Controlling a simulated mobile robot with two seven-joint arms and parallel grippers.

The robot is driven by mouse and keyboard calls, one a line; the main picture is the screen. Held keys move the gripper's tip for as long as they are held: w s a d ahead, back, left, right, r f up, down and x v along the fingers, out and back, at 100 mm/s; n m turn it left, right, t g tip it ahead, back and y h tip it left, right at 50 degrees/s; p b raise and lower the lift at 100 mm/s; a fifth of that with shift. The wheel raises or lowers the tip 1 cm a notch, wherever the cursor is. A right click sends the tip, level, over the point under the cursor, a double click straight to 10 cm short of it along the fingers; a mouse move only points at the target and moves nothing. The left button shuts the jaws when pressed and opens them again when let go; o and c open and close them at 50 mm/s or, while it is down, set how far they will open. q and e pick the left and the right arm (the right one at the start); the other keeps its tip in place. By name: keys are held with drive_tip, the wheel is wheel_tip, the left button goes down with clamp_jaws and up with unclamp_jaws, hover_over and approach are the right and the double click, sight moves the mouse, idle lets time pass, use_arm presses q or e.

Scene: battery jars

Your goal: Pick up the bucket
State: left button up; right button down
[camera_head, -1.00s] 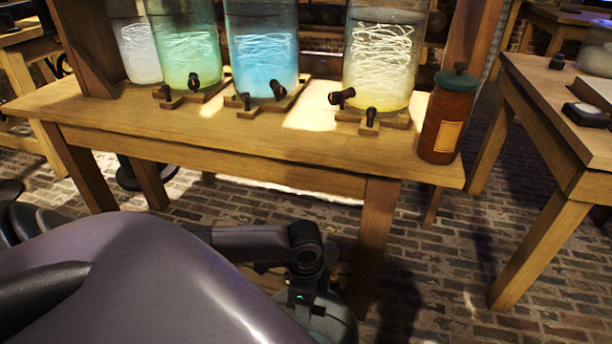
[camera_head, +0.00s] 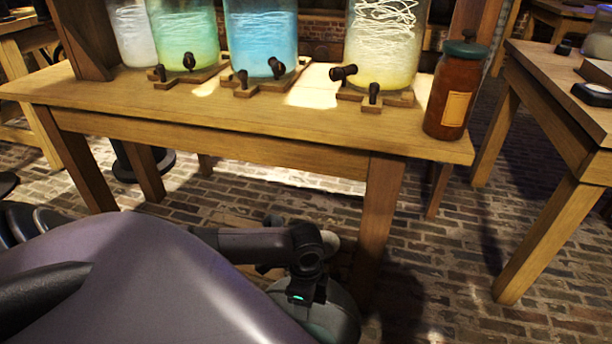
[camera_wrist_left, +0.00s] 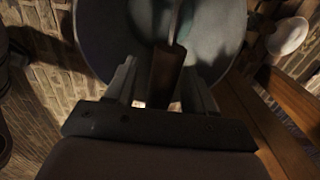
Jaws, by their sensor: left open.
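The bucket (camera_wrist_left: 115,40) is a round grey pail. Its wide round opening fills the top of the left wrist view, with a thin wire and a brown handle grip (camera_wrist_left: 165,72) across it. My left gripper (camera_wrist_left: 163,82) is open, with its fingers on either side of the handle grip; I cannot tell whether they touch it. In the head view the bucket (camera_head: 338,318) is low on the brick floor by the table's front right leg, partly hidden by my left wrist. The fingers are hidden there. My right gripper is not in view.
A wooden table (camera_head: 230,115) stands in front, with several glass jars with taps and a brown lidded jar (camera_head: 452,95) on it. A small pale round object (camera_head: 331,241) is behind my wrist. Another table (camera_head: 560,130) stands right. Brick floor between the tables is clear.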

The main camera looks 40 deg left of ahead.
use_arm(q)
drive_tip(key=shift+f+p, duration=0.25)
drive_tip(key=shift+p, duration=0.1)
idle(0.5)
clamp_jaws()
idle(1.2)
drive_tip(key=shift+w+r, duration=0.15)
drive_tip(key=shift+r, duration=0.05)
